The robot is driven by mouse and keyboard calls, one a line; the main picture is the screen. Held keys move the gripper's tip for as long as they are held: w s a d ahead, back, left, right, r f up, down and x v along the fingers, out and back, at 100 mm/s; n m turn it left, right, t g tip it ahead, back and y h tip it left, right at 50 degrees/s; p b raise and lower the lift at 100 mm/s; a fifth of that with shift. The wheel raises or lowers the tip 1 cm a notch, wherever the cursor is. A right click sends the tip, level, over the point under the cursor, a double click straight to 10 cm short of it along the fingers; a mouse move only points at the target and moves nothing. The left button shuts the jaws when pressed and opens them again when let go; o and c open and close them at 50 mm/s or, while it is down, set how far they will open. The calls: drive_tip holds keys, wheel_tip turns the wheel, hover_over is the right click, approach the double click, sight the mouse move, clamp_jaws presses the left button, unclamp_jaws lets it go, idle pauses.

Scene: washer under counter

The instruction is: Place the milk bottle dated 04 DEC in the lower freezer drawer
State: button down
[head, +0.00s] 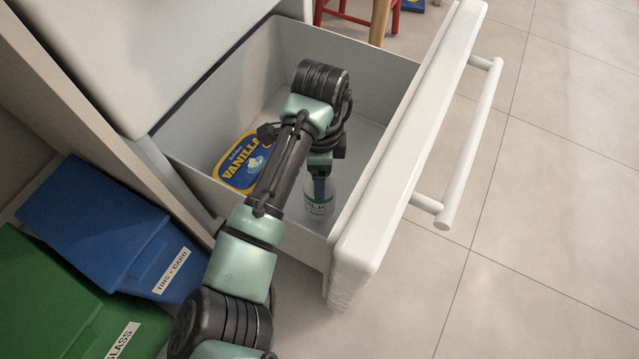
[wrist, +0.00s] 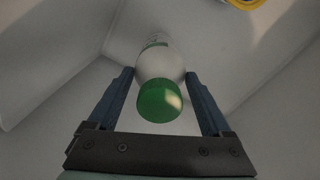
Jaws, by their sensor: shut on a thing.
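The milk bottle (head: 318,202) is white with a green label and stands inside the open lower freezer drawer (head: 401,150), near its front corner. Its date cannot be read here. In the wrist view the bottle (wrist: 160,64) shows its green cap (wrist: 160,101) between the two fingers. My gripper (wrist: 160,88) reaches down into the drawer and is shut on the bottle. In the head view my gripper (head: 320,180) is partly hidden by my arm. Whether the bottle's base touches the drawer floor cannot be told.
A yellow and blue vanilla tub (head: 238,166) lies in the drawer, left of my arm. The drawer handle (head: 470,145) sticks out at right. Blue (head: 100,225) and green (head: 50,300) bins stand at lower left. Tiled floor on the right is clear.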

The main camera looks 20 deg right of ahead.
drive_tip(key=shift+f+b, duration=1.1)
drive_tip(key=shift+f, duration=0.6)
unclamp_jaws()
wheel_tip(320, 180, up, 12)
drive_tip(key=p, duration=0.9)
drive_tip(key=shift+p, duration=0.4)
